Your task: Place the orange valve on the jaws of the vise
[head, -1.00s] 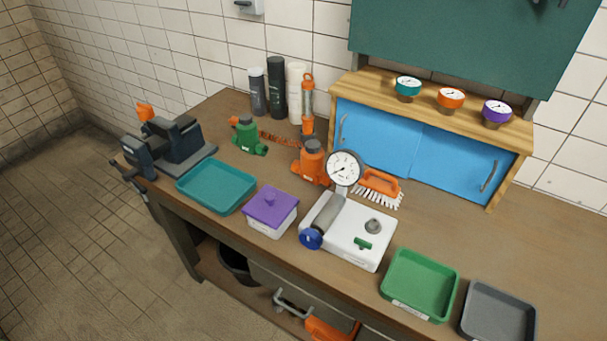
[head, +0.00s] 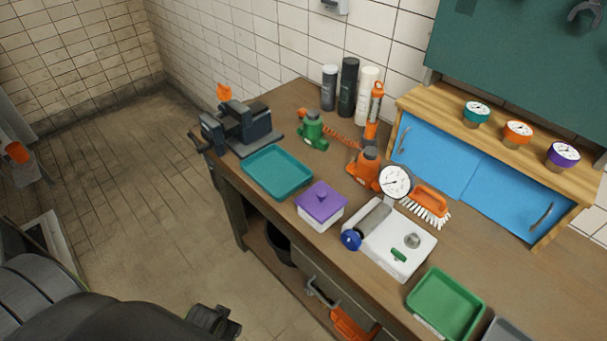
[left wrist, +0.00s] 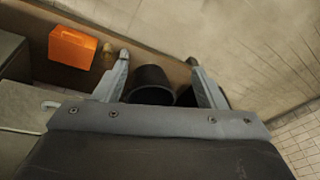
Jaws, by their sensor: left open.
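The orange valve (head: 366,168) stands upright on the workbench in the head view, just behind and left of the round white gauge. The dark grey vise (head: 240,130) is at the bench's far left corner. I see nothing lying on its jaws. My left gripper (left wrist: 158,60) shows in the left wrist view, open and empty, with a dark bucket (left wrist: 153,82) behind its fingers. It is low down, away from the orange valve and the vise. My right gripper is in neither view.
A teal tray (head: 276,172), a purple-lidded box (head: 321,203) and a white gauge unit (head: 390,238) line the bench front. A green valve (head: 311,132) stands between vise and orange valve. Behind are several cylinders and a blue-doored cabinet (head: 480,185). The floor left of the bench is clear.

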